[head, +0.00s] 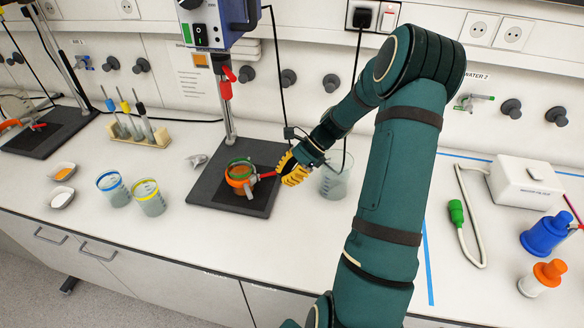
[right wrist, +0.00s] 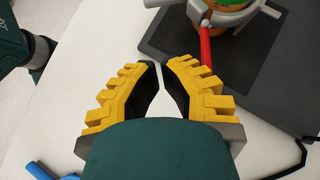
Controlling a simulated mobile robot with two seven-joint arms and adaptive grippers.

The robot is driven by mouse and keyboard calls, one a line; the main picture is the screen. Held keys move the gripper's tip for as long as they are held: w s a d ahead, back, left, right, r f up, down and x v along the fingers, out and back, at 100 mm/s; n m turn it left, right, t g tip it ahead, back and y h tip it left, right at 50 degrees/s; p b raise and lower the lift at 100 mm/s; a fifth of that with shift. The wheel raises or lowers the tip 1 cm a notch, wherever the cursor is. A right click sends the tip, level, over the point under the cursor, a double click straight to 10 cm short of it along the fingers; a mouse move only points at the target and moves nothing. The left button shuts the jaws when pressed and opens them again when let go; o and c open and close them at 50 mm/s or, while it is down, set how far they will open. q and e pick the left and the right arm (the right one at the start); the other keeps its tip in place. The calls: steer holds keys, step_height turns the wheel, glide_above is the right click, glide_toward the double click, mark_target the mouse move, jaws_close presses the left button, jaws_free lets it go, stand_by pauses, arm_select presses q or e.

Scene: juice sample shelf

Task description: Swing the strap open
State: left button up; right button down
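A grey clamp ring (head: 253,180) with a red handle (head: 267,175) sits around an orange and green cup (head: 239,174) on the dark stand base (head: 210,187). I cannot make out a separate strap. The red handle (right wrist: 205,45) and part of the grey clamp (right wrist: 240,16) also show at the top of the right wrist view. My right gripper (head: 284,167), with yellow ribbed fingers, is just right of the handle. In the right wrist view its fingertips (right wrist: 161,68) nearly meet with nothing between them; the handle lies outside them, beyond the right finger. My left gripper is out of view.
A clear beaker (head: 335,183) stands behind my right forearm. Two beakers (head: 148,197) and small dishes (head: 62,172) stand left of the stand. The stand's rod (head: 229,110) rises behind the cup. Counter in front of the base is clear.

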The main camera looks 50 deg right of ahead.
steer(key=x, duration=0.3)
steer(key=shift+w+a+f, duration=0.15)
steer(key=shift+a+f, duration=0.1)
steer(key=shift+f, duration=0.05)
steer(key=a, duration=0.1)
steer(key=w+a, duration=0.1)
steer(key=a, duration=0.1)
steer(key=shift+w+f, duration=0.15)
steer(key=shift+w, duration=0.15)
steer(key=shift+w+a, duration=0.25)
steer(key=shift+a, duration=0.25)
steer(key=shift+a, duration=0.15)
